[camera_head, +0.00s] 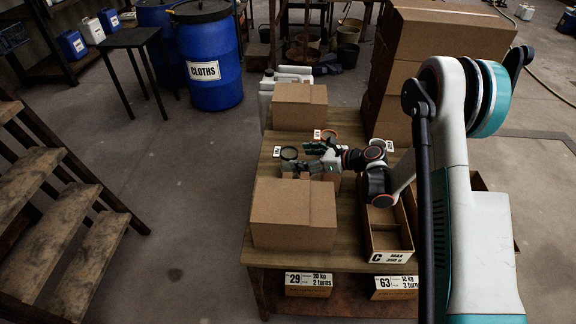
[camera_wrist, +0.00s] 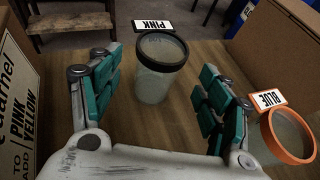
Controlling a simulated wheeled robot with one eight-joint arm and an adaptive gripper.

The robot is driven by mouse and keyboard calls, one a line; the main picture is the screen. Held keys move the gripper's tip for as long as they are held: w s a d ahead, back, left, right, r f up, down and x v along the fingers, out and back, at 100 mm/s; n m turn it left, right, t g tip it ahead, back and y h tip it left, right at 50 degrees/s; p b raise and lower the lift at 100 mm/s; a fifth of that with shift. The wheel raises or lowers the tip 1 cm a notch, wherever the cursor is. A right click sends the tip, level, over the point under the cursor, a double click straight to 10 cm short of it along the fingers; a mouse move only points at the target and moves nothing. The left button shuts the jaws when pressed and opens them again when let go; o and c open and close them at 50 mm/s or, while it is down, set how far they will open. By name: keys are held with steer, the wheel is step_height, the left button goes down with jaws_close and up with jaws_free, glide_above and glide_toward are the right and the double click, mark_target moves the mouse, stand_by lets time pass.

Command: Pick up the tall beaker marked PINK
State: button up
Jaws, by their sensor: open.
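The PINK beaker (camera_wrist: 152,86) is clear with a black rim and stands upright on the wooden table. A white PINK tag (camera_wrist: 151,26) is just beyond it in the wrist view. In the head view the beaker (camera_head: 289,154) is left of my gripper (camera_head: 311,159), between two cardboard boxes. My gripper (camera_wrist: 160,72) is open, with one teal-padded finger on each side of the beaker. Gaps show between the pads and the glass. The beaker's base is visible in the wrist view.
An orange-rimmed beaker (camera_wrist: 287,137) with a BLUE tag (camera_wrist: 267,99) stands close to my right finger. A cardboard box (camera_head: 293,214) stands in front and another (camera_head: 299,107) behind. An open bin marked C (camera_head: 390,241) is at the right. A printed box (camera_wrist: 20,100) is at the wrist view's left.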

mark_target(296, 158)
steer(key=b+x, duration=0.2)
steer(key=x, duration=0.4)
steer(key=shift+s+f+b, duration=0.1)
steer(key=shift+f+b, duration=0.05)
steer(key=shift+b, duration=0.2)
steer(key=shift+w+a, duration=0.2)
steer(key=shift+a, duration=0.05)
steer(key=c, duration=1.2)
